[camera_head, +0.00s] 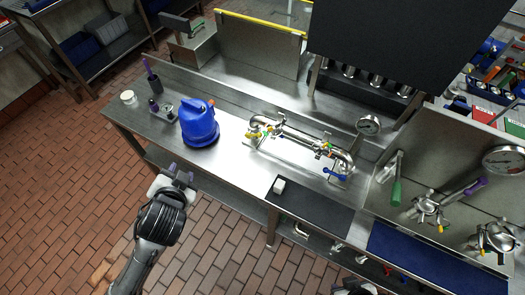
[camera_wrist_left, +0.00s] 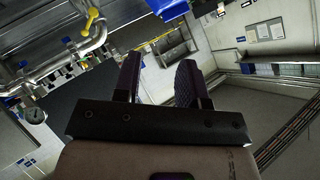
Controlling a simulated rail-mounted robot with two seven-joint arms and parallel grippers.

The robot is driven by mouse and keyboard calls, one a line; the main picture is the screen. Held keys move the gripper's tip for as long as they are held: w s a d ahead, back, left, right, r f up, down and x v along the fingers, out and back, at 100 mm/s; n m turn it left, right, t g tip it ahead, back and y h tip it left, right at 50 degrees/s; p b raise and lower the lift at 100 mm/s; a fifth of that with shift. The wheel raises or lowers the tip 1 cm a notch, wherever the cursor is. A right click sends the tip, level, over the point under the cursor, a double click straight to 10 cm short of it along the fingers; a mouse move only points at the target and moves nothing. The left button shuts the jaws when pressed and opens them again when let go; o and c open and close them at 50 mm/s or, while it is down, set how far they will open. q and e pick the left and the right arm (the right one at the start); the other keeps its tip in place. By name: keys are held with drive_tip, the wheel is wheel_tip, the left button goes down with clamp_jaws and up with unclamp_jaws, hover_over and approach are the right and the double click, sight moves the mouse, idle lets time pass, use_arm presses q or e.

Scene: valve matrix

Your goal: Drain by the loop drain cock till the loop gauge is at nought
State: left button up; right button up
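The pipe loop (camera_head: 300,138) lies on the steel bench, with yellow-handled valves (camera_head: 254,134) at its left end and a blue lever (camera_head: 335,174) at its right. I cannot tell which is the drain cock. A round gauge (camera_head: 368,125) stands behind the loop's right end; its reading is too small to make out. My left gripper (camera_wrist_left: 158,75) shows in the left wrist view, fingers apart with nothing between. A yellow handle (camera_wrist_left: 92,17) and gauge (camera_wrist_left: 34,114) show there too.
The blue jug (camera_head: 199,124) stands left of the loop. A black mat (camera_head: 312,205) with a small white block (camera_head: 279,185) lies in front. A green-handled tool (camera_head: 396,190) and a second gauge (camera_head: 503,159) are at right. Bench is clear between jug and loop.

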use_arm(q)
drive_tip(key=w+f+m+t+b, duration=0.3)
drive_tip(key=w+m+t+b, duration=0.3)
drive_tip(key=w+m+b, duration=0.35)
drive_tip(key=n+g+h+b, duration=0.65)
drive_tip(key=n+h, duration=0.75)
drive_tip(key=n, duration=2.1)
approach(253, 135)
drive_tip(key=s+a+t+b, duration=0.2)
drive_tip(key=s+a, duration=0.1)
drive_tip(key=shift+s+d+f+m+g, duration=0.15)
drive_tip(key=shift+d+m+g, duration=0.2)
drive_tip(key=shift+m+g, duration=0.45)
drive_tip(key=shift+d+m+h, duration=0.2)
drive_tip(key=shift+m+h, duration=0.1)
drive_tip(key=shift+m, duration=0.05)
drive_tip(key=shift+w+d, duration=0.3)
drive_tip(key=b+x, duration=0.2)
drive_tip(key=x, duration=0.9)
drive_tip(key=shift+f, duration=0.1)
drive_tip(key=shift+b+x, duration=0.35)
drive_tip(key=shift+x, duration=0.5)
